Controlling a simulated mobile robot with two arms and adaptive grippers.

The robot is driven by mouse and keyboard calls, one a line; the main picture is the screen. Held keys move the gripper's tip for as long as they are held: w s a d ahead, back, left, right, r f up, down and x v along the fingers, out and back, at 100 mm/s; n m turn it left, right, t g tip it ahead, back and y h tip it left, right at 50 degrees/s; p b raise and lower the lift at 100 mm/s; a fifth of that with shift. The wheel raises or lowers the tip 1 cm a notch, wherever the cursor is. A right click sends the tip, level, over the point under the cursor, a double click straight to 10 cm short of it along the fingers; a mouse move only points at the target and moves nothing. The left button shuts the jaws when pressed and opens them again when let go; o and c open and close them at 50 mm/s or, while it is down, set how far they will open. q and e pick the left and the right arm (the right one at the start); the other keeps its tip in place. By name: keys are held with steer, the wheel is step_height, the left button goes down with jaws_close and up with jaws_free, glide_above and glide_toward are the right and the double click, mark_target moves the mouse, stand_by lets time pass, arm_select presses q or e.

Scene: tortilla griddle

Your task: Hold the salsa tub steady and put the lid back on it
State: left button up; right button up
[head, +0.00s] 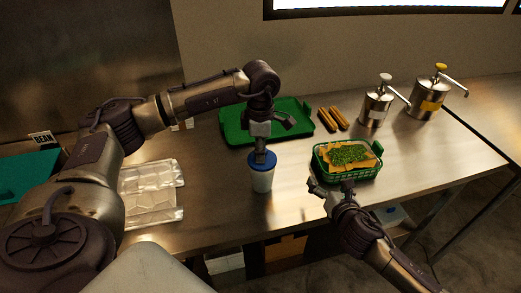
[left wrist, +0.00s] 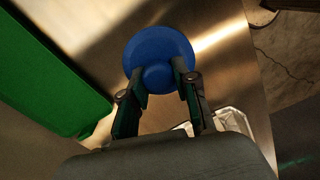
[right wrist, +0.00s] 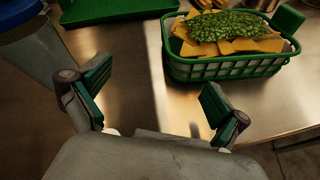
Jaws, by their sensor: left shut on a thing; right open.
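The tub (right wrist: 38,55) and lid (right wrist: 18,25) also show at the left of the right wrist view. My right gripper (right wrist: 155,88) is open and empty, right of the tub and apart from it.
A green basket (head: 346,176) of chips with green topping stands just beyond my right gripper. A green tray (head: 235,132) lies behind the tub. Clear plastic containers (head: 150,207) are to the left. Churro-like sticks (head: 328,121) and two pump dispensers (head: 376,107) stand farther back.

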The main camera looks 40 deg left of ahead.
mark_target(266, 187)
steer(key=s+a+n+y, duration=0.1)
steer(key=s+a+n, duration=0.1)
steer(key=s+a, duration=0.1)
steer(key=s+a+n+g+y, duration=0.1)
steer(key=s+a+n, duration=0.1)
steer(key=s, duration=0.3)
steer(key=s+a+n+g, duration=0.1)
steer(key=s+a+n, duration=0.1)
steer(key=s+a, duration=0.2)
steer(key=shift+a+n+y, duration=0.1)
steer(key=shift+n+y, duration=0.2)
steer(key=shift+y, duration=0.1)
steer(key=shift+x, duration=4.95)
steer(key=shift+s, duration=0.1)
steer(key=c, duration=0.9)
steer(key=shift+o, duration=0.2)
steer(key=o, duration=0.7)
steer(key=shift+f, duration=0.4)
